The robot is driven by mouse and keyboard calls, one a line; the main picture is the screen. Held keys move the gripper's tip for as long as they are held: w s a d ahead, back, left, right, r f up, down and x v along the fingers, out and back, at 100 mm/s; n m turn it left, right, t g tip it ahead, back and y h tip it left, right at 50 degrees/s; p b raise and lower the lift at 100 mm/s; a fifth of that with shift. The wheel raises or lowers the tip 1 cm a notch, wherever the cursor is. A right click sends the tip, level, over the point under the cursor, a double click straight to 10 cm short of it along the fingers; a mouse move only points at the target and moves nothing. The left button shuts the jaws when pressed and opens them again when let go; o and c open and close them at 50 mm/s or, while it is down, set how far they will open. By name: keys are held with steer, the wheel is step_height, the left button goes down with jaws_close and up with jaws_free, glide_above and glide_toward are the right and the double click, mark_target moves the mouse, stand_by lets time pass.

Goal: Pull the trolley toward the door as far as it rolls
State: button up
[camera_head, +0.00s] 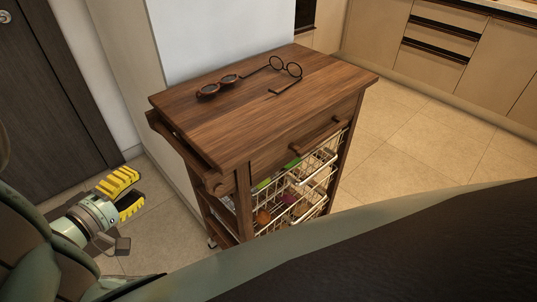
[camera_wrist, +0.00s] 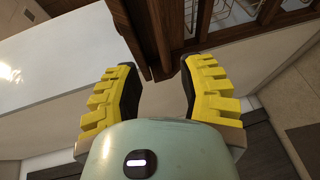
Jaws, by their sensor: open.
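The wooden trolley (camera_head: 258,98) stands upright beside a white wall block, with a rail handle (camera_head: 182,143) along its left end. It has a drawer and wire baskets (camera_head: 290,205) holding colourful items. A dark door (camera_head: 48,100) is at the far left, shut as far as I can see. My gripper (camera_head: 139,190) is open and empty, left of the trolley and apart from the handle. In the wrist view the open fingers (camera_wrist: 158,68) point at the trolley's dark wood (camera_wrist: 148,30); whether they touch it is unclear there.
Kitchen cabinets (camera_head: 440,50) line the back right. Tiled floor (camera_head: 390,150) is clear right of the trolley and between it and the door.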

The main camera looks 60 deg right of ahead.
mark_target(182, 150)
steer(key=x, duration=1.5)
steer(key=shift+d+f, duration=0.1)
steer(key=shift+d, duration=0.25)
steer(key=shift+o, duration=0.2)
steer(key=shift+w+a, duration=0.1)
jaws_close()
